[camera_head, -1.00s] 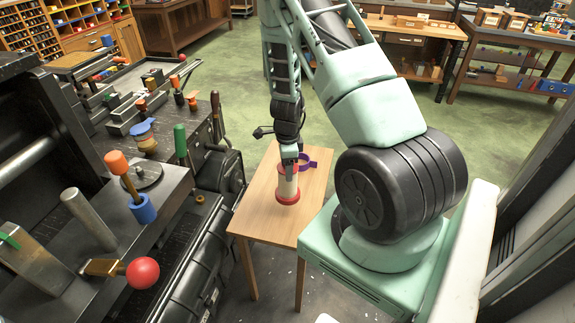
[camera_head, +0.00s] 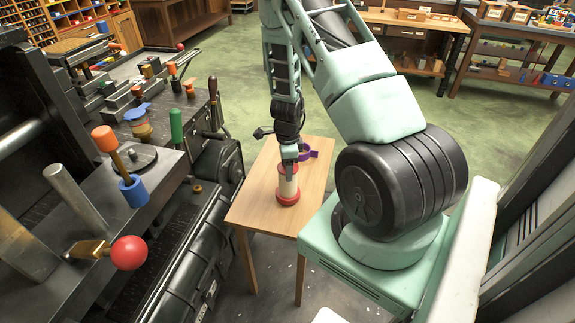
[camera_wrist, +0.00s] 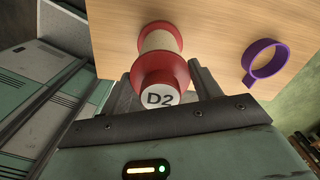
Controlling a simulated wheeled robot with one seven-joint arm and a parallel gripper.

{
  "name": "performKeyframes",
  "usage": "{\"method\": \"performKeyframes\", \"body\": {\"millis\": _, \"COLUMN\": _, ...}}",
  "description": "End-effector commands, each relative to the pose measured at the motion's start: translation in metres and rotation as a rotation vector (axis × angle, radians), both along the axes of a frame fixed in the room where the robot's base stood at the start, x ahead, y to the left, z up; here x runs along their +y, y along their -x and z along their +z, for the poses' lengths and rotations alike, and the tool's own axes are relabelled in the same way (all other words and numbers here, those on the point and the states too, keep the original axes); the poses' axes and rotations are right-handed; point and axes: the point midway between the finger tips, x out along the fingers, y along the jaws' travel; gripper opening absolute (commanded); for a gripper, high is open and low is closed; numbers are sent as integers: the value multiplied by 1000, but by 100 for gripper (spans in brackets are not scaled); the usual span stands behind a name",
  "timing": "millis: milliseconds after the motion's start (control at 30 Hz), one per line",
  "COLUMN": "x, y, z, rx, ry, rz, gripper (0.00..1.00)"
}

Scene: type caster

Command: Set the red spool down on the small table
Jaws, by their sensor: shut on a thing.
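The red spool (camera_head: 287,197) has red ends and a pale middle. It is upright over the small wooden table (camera_head: 255,205), and its lower end appears at or just above the tabletop; I cannot tell whether it touches. My gripper (camera_head: 289,160) comes down from above and is shut on the spool's upper end. In the wrist view the spool (camera_wrist: 160,70) sits between my fingers, and its near end bears a white label reading "D2". The tabletop (camera_wrist: 220,25) fills the view behind it.
A purple ring-shaped item (camera_head: 312,153) lies on the table behind the spool; it also shows in the wrist view (camera_wrist: 263,62). A dark machine bench (camera_head: 165,200) with knobs and tools stands left of the table. The tabletop's front part is clear.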

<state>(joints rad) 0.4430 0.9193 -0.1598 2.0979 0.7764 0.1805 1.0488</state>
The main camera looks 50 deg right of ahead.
Motion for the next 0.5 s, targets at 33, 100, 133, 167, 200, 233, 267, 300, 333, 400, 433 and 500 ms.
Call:
{"method": "performKeyframes", "body": {"millis": 33, "x": 0, "y": 0, "z": 0, "rx": -1, "ry": 1, "rz": 0, "gripper": 15}}
{"method": "performKeyframes", "body": {"millis": 100, "x": 0, "y": 0, "z": 0, "rx": 0, "ry": 0, "rz": 0, "gripper": 15}}
{"method": "performKeyframes", "body": {"millis": 133, "x": 0, "y": 0, "z": 0, "rx": 0, "ry": 0, "rz": 0, "gripper": 15}}
{"method": "performKeyframes", "body": {"millis": 167, "x": 0, "y": 0, "z": 0, "rx": 0, "ry": 0, "rz": 0, "gripper": 15}}
{"method": "performKeyframes", "body": {"millis": 200, "x": 0, "y": 0, "z": 0, "rx": 0, "ry": 0, "rz": 0, "gripper": 15}}
{"method": "performKeyframes", "body": {"millis": 233, "x": 0, "y": 0, "z": 0, "rx": 0, "ry": 0, "rz": 0, "gripper": 15}}
{"method": "performKeyframes", "body": {"millis": 267, "x": 0, "y": 0, "z": 0, "rx": 0, "ry": 0, "rz": 0, "gripper": 15}}
{"method": "performKeyframes", "body": {"millis": 300, "x": 0, "y": 0, "z": 0, "rx": 0, "ry": 0, "rz": 0, "gripper": 15}}
{"method": "performKeyframes", "body": {"millis": 333, "x": 0, "y": 0, "z": -1, "rx": 0, "ry": 0, "rz": 0, "gripper": 15}}
{"method": "performKeyframes", "body": {"millis": 400, "x": 0, "y": 0, "z": -2, "rx": 0, "ry": 0, "rz": 0, "gripper": 15}}
{"method": "performKeyframes", "body": {"millis": 433, "x": 0, "y": 0, "z": -2, "rx": 0, "ry": 0, "rz": 0, "gripper": 15}}
{"method": "performKeyframes", "body": {"millis": 500, "x": 0, "y": 0, "z": -4, "rx": 0, "ry": 0, "rz": 0, "gripper": 15}}
